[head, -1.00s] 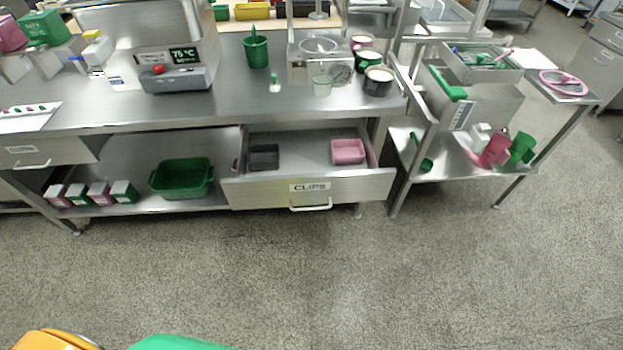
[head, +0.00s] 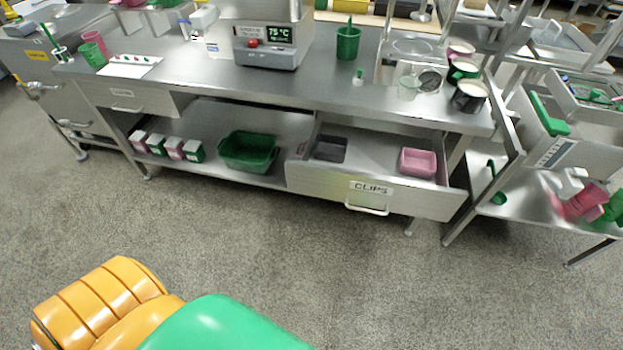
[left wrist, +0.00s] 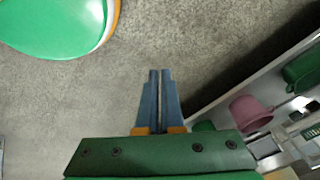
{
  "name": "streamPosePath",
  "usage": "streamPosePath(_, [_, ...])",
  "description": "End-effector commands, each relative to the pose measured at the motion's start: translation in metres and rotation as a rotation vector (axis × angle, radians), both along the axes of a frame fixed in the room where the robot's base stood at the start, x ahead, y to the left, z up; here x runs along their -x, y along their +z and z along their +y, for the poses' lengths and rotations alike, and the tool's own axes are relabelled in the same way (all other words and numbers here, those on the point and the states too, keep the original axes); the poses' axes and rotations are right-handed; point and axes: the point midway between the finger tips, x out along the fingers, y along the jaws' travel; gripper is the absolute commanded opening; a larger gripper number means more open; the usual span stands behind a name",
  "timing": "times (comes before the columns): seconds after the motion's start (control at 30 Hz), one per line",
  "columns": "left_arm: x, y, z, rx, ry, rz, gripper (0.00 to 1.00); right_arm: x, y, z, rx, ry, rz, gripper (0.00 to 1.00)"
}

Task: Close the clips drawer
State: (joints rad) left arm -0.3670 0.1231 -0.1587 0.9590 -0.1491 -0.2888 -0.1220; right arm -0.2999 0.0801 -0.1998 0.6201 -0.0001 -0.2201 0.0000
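The clips drawer (head: 330,181) is pulled out from under the steel bench, on the right of the head view. Its front has a CLIPS label (head: 371,187) and a pale bar handle (head: 367,210). Inside it are a dark grey bin (head: 330,149) and a pink bin (head: 418,162). My left gripper (left wrist: 160,72) shows in the left wrist view, its two blue fingers together with only a thin line between them and nothing held. It is over bare floor and touches nothing visible. Neither gripper shows in the head view.
The steel bench (head: 200,80) runs across the head view. A green tub (head: 248,150) and several small boxes stand on its lower shelf. Another drawer (head: 128,98) at left looks shut. A steel cart (head: 530,205) stands close on the right. The floor before the bench is clear.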

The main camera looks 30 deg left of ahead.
Motion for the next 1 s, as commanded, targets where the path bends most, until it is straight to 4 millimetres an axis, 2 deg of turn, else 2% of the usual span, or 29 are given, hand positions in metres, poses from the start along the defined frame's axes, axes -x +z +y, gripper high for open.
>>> streamPosePath(0.03, [-0.041, -0.005, 0.011, -0.073, -0.109, -0.113, 0.0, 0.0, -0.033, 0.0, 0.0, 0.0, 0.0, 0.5])
streamPosePath(0.07, [-0.066, 0.007, 0.019, -0.135, -0.181, -0.185, 0.0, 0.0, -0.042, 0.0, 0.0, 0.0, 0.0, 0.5])
streamPosePath(0.1, [-0.096, 0.027, 0.028, -0.226, -0.272, -0.275, 0.0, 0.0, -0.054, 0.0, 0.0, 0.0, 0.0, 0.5])
streamPosePath(0.17, [-0.133, 0.066, 0.041, -0.374, -0.383, -0.398, 0.0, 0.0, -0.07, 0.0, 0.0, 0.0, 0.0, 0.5])
streamPosePath(0.2, [-0.152, 0.094, 0.048, -0.474, -0.443, -0.468, 0.0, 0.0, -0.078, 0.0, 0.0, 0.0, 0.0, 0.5])
streamPosePath(0.3, [-0.18, 0.161, 0.058, -0.692, -0.537, -0.605, 0.0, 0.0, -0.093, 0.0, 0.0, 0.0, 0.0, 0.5])
streamPosePath(0.4, [-0.189, 0.207, 0.061, -0.827, -0.575, -0.678, 0.0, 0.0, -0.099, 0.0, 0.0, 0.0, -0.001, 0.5])
streamPosePath(0.43, [-0.19, 0.215, 0.062, -0.853, -0.581, -0.69, 0.0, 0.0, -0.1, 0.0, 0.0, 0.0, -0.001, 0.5])
streamPosePath(0.5, [-0.194, 0.226, 0.063, -0.881, -0.587, -0.705, 0.0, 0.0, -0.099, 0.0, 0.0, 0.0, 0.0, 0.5])
streamPosePath(0.57, [-0.199, 0.228, 0.064, -0.887, -0.588, -0.709, 0.0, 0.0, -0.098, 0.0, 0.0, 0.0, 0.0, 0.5])
streamPosePath(1.0, [-0.284, 0.199, 0.088, -0.881, -0.583, -0.708, 0.0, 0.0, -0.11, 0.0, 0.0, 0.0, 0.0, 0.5])
